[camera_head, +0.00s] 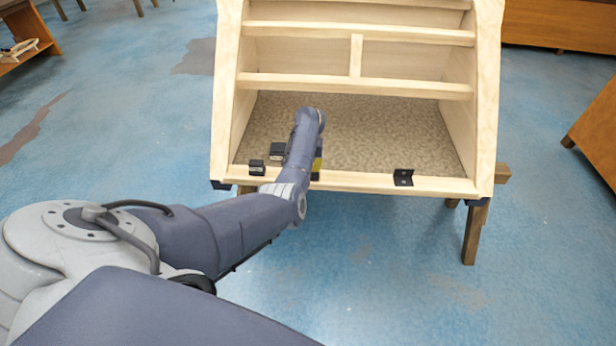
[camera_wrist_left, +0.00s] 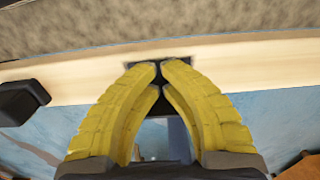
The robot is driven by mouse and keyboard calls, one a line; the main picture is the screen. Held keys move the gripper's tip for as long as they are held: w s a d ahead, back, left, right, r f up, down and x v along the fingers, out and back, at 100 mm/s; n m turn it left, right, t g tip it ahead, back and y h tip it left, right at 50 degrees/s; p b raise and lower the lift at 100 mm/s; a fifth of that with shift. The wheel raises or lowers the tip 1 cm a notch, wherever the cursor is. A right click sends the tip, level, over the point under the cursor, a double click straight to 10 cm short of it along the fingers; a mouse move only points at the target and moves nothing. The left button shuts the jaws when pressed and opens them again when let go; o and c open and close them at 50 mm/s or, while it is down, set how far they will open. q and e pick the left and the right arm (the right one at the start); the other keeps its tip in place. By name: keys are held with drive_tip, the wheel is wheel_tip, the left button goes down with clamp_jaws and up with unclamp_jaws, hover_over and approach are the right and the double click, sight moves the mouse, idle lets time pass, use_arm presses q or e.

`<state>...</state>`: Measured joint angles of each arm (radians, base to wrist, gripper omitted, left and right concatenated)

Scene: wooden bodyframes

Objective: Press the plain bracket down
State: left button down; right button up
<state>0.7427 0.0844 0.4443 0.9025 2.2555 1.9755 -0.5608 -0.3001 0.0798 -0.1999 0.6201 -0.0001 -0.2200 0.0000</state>
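My left gripper (camera_head: 317,168) points down over the front rail of the wooden frame, mostly hidden behind my arm in the head view. In the left wrist view its yellow fingertips (camera_wrist_left: 160,68) are together, with only a thin gap between them and no held thing visible. A dark flat bracket (camera_wrist_left: 178,76) lies on the rail right at the tips, mostly covered by them; contact is unclear. A black L-shaped bracket (camera_head: 403,177) stands on the rail to the right. A small black block-like piece (camera_head: 257,167) sits on the rail to the left. My right gripper is out of view.
The wooden frame (camera_head: 355,83) has crossbars and sloping side walls around a speckled brown panel (camera_head: 390,125). It stands on wooden legs (camera_head: 475,232). The rail between the gripper and the right bracket is clear. Blue floor surrounds the frame.

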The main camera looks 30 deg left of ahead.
use_arm(q)
drive_tip(key=shift+s+f, duration=0.1)
drive_tip(key=shift+f, duration=0.5)
idle(0.7)
drive_tip(key=shift+r, duration=0.1)
drive_tip(key=shift+r, duration=3.5)
